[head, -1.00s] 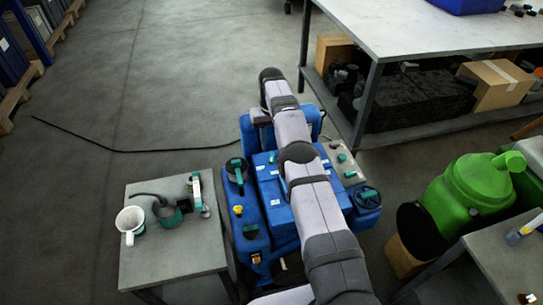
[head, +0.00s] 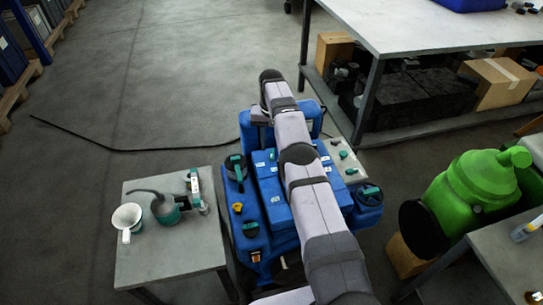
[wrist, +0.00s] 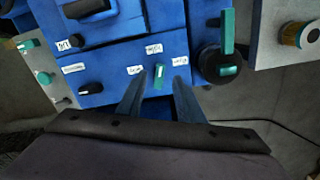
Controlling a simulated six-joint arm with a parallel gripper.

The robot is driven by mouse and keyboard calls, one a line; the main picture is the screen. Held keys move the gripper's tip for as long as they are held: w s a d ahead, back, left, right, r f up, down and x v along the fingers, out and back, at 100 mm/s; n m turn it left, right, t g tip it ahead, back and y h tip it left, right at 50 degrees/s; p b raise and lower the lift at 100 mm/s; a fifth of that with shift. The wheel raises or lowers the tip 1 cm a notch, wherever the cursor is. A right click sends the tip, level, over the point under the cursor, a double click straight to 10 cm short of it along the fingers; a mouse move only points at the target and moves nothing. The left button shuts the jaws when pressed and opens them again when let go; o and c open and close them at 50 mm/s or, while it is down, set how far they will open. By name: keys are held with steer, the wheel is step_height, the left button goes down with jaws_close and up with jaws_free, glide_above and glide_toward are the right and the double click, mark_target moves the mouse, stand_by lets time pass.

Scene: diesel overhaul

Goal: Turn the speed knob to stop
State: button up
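The blue engine (head: 283,215) stands in the middle of the head view, with my arm reaching over it. My gripper's fingers are hidden there. In the wrist view my gripper (wrist: 160,88) is open, its two blue-grey fingers pointing at the blue panel (wrist: 110,62). A small upright teal lever or knob (wrist: 158,76) shows between the fingertips; I cannot tell whether they touch it. A black knob (wrist: 90,88) with a light mark sits left of it. White labels are too blurred to read, so I cannot tell which is the speed knob.
A black round cap with a teal handle (wrist: 221,62) is right of the fingers. A grey plate with teal knobs (wrist: 42,76) is at left. A small table (head: 150,255) holds a white funnel (head: 127,218). A green machine (head: 480,190) stands right.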

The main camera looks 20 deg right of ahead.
mark_target(272, 156)
step_height(272, 156, down, 3)
steer(key=shift+r+b, duration=0.1)
steer(key=shift+b, duration=0.9)
steer(key=shift+f, duration=0.9)
jaws_close()
